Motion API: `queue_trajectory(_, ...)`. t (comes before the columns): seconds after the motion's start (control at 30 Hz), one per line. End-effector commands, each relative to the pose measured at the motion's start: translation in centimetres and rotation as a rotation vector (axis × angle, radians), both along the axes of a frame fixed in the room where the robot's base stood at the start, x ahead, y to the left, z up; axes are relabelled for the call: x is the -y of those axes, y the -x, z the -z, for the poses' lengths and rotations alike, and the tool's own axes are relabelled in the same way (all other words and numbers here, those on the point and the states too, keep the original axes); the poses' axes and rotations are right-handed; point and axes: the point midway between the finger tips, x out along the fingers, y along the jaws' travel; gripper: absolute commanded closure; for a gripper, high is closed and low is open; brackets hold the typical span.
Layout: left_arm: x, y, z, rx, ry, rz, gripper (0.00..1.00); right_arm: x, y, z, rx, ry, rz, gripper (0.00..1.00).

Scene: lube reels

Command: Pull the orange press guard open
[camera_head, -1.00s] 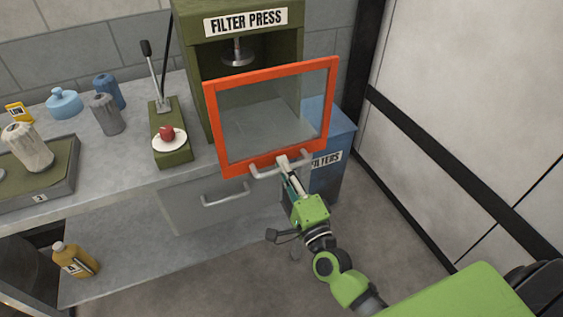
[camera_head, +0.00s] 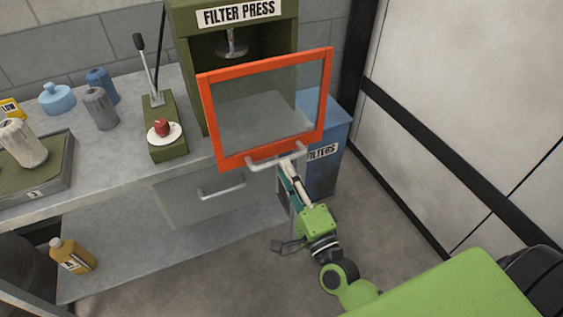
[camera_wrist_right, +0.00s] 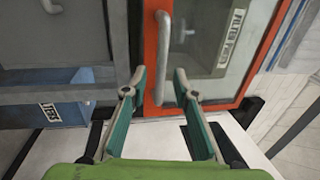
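The orange press guard (camera_head: 265,68) is a framed clear pane standing in front of the green filter press (camera_head: 184,22), offset to the right. A pale bar handle (camera_head: 262,165) runs along its lower edge. In the right wrist view, the orange frame (camera_wrist_right: 151,45) and handle (camera_wrist_right: 164,40) show upright. My right gripper (camera_head: 288,161) is just below the right part of the handle. Its two fingers are apart in the wrist view (camera_wrist_right: 161,76), with the handle's end between or just beyond the tips; contact is not clear. My left gripper is out of view.
A grey bench (camera_head: 120,152) with a drawer (camera_head: 178,200) is left of my right gripper. A blue filters bin (camera_head: 322,175) stands close behind it on the right. A white wall (camera_head: 480,90) bounds the right side.

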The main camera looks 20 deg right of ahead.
Motion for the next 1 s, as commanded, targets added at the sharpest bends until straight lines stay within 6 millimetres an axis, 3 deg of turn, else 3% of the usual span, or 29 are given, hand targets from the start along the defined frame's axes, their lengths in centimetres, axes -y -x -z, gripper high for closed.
queue_trajectory(0.2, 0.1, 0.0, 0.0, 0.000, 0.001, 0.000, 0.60, 0.1, 4.6, 1.0, -0.004, 0.001, -0.002, 0.73)
queue_trajectory(0.4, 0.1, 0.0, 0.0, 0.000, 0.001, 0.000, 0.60, 0.2, 6.9, 1.4, -0.002, 0.001, -0.001, 0.73)
queue_trajectory(1.0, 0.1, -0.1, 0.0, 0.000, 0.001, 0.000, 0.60, 0.3, 7.3, 1.4, 0.000, -0.001, 0.000, 0.73)
